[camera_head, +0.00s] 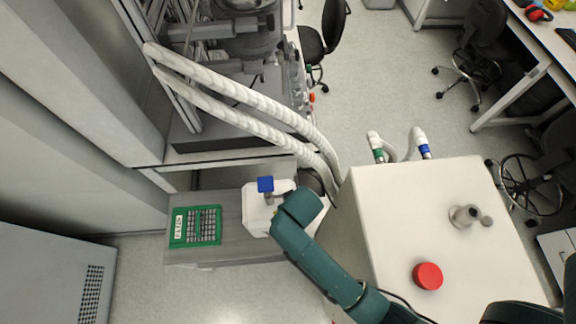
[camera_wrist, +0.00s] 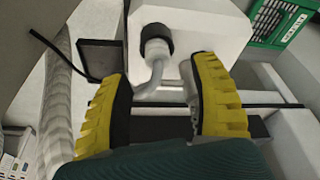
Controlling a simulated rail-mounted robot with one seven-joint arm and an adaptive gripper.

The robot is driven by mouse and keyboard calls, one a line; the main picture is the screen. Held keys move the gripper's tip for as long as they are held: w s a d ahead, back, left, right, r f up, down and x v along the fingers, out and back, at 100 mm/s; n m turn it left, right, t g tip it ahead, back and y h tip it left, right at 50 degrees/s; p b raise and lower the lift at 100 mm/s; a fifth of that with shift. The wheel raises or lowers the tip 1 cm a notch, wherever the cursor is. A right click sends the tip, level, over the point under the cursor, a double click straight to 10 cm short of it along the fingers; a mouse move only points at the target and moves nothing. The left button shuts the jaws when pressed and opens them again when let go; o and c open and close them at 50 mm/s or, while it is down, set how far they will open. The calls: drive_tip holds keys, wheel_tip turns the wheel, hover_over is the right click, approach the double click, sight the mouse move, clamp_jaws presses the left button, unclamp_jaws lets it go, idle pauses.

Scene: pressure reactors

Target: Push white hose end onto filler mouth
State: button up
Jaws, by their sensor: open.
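My gripper (camera_wrist: 160,85) is open, with yellow ribbed fingers spread apart and nothing clearly held between them. Past the fingertips, a bent white tube with a black-collared end (camera_wrist: 157,48) shows against a white box (camera_wrist: 205,25). I cannot tell for sure whether it is the hose end or the filler mouth. In the head view the white box (camera_head: 256,218) stands left of my teal wrist, with a blue-capped fitting (camera_head: 265,185) on it. My fingers are hidden there. Two white hose ends, one with a green band (camera_head: 377,148) and one blue-banded (camera_head: 421,143), rise behind the white cabinet.
A green rack (camera_head: 195,226) lies left of the white box on a grey bench (camera_head: 225,253). Thick white hoses (camera_head: 245,95) run from the reactor frame down behind the box. The white cabinet (camera_head: 400,225) on the right carries a red button (camera_head: 428,275) and a grey fitting (camera_head: 464,216).

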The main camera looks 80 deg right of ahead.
drive_tip(key=x, duration=0.5)
drive_tip(key=shift+s+d+f, duration=0.1)
drive_tip(key=shift+c, duration=0.3)
clamp_jaws()
